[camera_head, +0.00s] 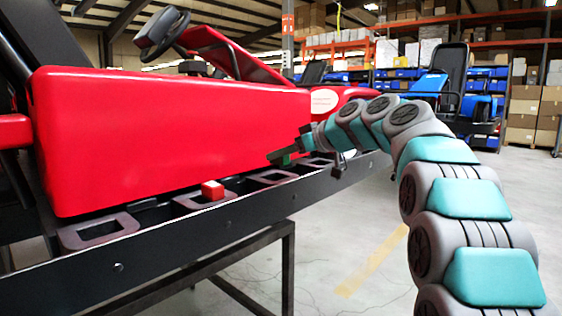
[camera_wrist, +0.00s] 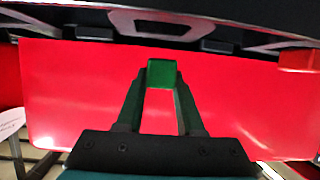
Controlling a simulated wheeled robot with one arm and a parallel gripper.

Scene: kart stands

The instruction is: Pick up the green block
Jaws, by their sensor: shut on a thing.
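The green block (camera_wrist: 162,73) is between my gripper's fingertips in the wrist view, with its front face showing. My gripper (camera_wrist: 162,86) is shut on it, with a finger on each side. In the head view my gripper (camera_head: 283,157) is beside the red kart's side panel, above the black slotted ledge. The green block (camera_head: 281,160) shows there only as a small dark green patch, partly hidden by the gripper. I cannot tell whether it touches the ledge.
A red block (camera_head: 212,190) sits on the ledge to the left of my gripper. The red kart panel (camera_head: 160,135) stands close behind. The black rail (camera_head: 190,240) runs along the front. Open floor (camera_head: 370,260) lies to the right, with stocked shelves farther back.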

